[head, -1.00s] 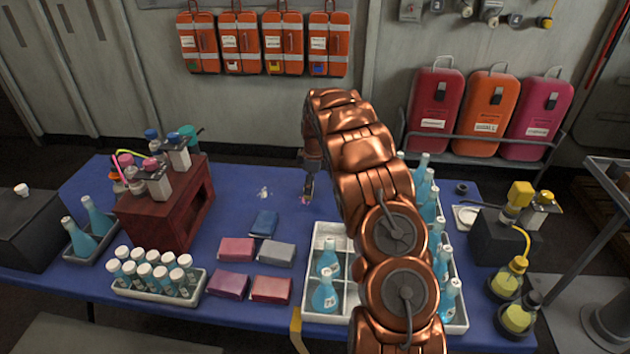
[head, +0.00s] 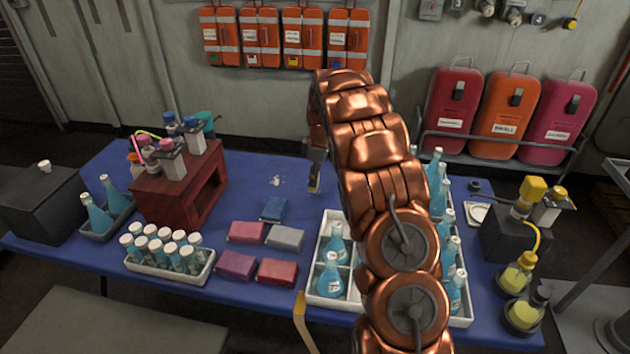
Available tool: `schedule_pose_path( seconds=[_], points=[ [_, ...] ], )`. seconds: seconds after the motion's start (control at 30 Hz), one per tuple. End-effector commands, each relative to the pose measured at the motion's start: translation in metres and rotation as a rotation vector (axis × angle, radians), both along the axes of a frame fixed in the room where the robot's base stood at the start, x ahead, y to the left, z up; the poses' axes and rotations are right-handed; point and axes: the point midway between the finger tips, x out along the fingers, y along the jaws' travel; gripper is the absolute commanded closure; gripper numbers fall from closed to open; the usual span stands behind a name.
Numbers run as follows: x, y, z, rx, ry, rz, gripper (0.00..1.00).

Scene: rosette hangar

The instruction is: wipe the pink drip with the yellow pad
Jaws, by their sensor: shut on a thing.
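My gripper (head: 315,178) points down at the blue table, just left of my copper arm. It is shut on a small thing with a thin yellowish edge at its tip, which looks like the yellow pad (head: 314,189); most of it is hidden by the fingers. The pad is at or just above the cloth; I cannot tell if it touches. The pink drip does not show now; the gripper and pad cover the spot where a pink speck showed earlier.
Several colored packs (head: 284,237) lie nearer the front. A divided white tray (head: 325,300) with blue flasks stands front right, partly behind my arm. A dark red rack (head: 180,200) stands left. The cloth behind is clear.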

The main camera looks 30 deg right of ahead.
Motion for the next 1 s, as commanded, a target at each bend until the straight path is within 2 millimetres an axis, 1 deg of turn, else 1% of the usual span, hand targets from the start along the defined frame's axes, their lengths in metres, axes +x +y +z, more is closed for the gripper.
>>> schedule_pose_path(
  seconds=[0.03,0.3,0.43,0.57,1.0],
  points=[
    [0.001,0.0,0.005,-0.001,-0.002,0.001,0.82],
    [0.002,0.003,0.031,0.0,-0.003,0.004,0.82],
    [0.003,0.004,0.041,-0.001,-0.005,0.006,0.82],
    [0.003,0.005,0.044,-0.001,-0.004,0.007,0.82],
    [0.002,0.005,0.043,0.0,-0.001,0.008,0.82]
  ],
)
